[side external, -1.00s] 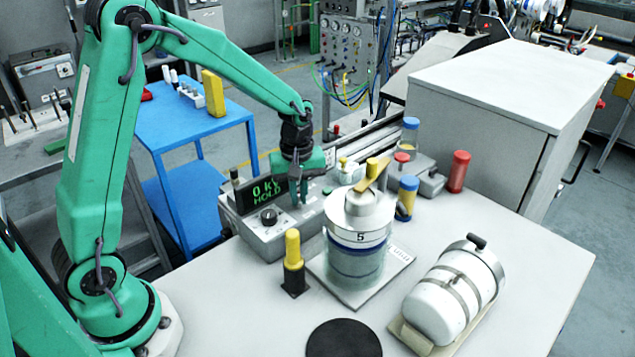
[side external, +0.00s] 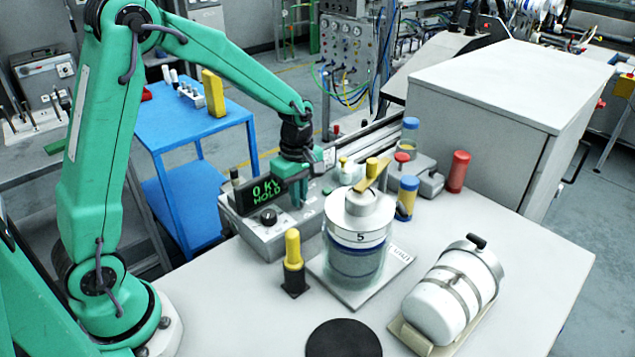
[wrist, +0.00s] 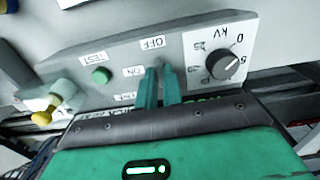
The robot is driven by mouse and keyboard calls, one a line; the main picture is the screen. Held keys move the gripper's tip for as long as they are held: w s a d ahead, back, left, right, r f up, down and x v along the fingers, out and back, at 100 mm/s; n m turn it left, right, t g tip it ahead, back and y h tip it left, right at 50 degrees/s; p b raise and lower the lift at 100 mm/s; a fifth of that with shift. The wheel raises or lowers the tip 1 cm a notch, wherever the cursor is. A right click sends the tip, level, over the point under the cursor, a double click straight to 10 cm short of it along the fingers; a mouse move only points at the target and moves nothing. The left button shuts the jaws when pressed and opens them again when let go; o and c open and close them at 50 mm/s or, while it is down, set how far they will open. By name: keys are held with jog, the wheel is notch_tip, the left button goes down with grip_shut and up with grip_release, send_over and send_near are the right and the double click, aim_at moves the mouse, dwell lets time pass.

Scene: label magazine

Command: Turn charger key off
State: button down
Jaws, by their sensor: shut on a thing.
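The charger (side external: 268,228) is a grey box on the bench with a green display reading "0 kV" and "HOLD". In the wrist view its panel (wrist: 112,57) has an OFF label (wrist: 152,42) and an ON label (wrist: 133,71). My gripper (wrist: 158,70) is at the key position beside these labels, with its green fingers shut on the key. The fingers hide most of the key, and I cannot tell which label it points to. In the side view my gripper (side external: 297,203) reaches down onto the charger's top.
A black dial (wrist: 222,64) marked in kV and a green TEST button (wrist: 101,75) flank the fingers. A yellow-topped post (side external: 293,260) and a lidded jar (side external: 358,245) stand close by. A white canister (side external: 440,310) lies at right.

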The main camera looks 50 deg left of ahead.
jog(key=shift+r, duration=0.15)
jog(key=c, duration=1.5)
grip_release()
jog(key=shift+c, duration=0.2)
jog(key=shift+r, duration=3.8)
jog(key=shift+r, duration=0.1)
